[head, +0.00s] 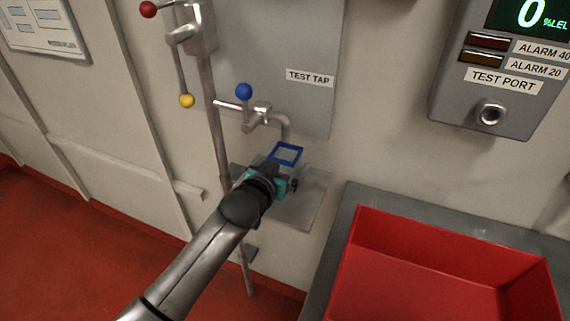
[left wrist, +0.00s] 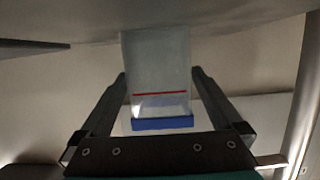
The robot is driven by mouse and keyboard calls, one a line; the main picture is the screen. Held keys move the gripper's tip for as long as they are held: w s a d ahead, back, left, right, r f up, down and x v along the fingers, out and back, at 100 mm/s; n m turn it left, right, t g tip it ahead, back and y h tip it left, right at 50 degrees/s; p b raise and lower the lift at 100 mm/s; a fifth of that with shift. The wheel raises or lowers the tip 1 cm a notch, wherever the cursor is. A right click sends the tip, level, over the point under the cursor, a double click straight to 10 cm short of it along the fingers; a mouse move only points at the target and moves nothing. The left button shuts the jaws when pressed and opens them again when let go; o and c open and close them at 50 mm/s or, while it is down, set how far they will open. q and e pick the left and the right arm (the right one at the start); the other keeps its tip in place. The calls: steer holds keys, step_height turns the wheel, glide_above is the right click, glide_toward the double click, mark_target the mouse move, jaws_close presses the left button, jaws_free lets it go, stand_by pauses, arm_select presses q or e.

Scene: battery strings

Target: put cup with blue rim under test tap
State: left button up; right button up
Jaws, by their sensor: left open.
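The cup with the blue rim (head: 285,154) is clear and square and stands on a small grey shelf (head: 310,203) on the wall. Its rim is just below the spout of the test tap (head: 285,125), which has a blue knob. My left gripper (head: 286,181) is at the cup and partly hides its body. In the left wrist view, the cup (left wrist: 158,70) shows a red line and sits between my left gripper's spread fingers (left wrist: 160,90), which look apart from its sides. My right gripper is not in view.
A pipe with a red knob (head: 148,9) and a yellow knob (head: 187,101) runs down left of the tap. A red bin (head: 440,258) on a grey surface is at the right. A test port box (head: 500,105) hangs above it.

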arm_select(q)
steer(key=shift+r, duration=0.15)
steer(key=shift+s+r, duration=0.1)
steer(key=shift+s, duration=0.1)
steer(key=p+v, duration=0.3)
steer(key=v, duration=0.8)
steer(key=shift+s+a+r, duration=0.1)
steer(key=shift+s, duration=0.15)
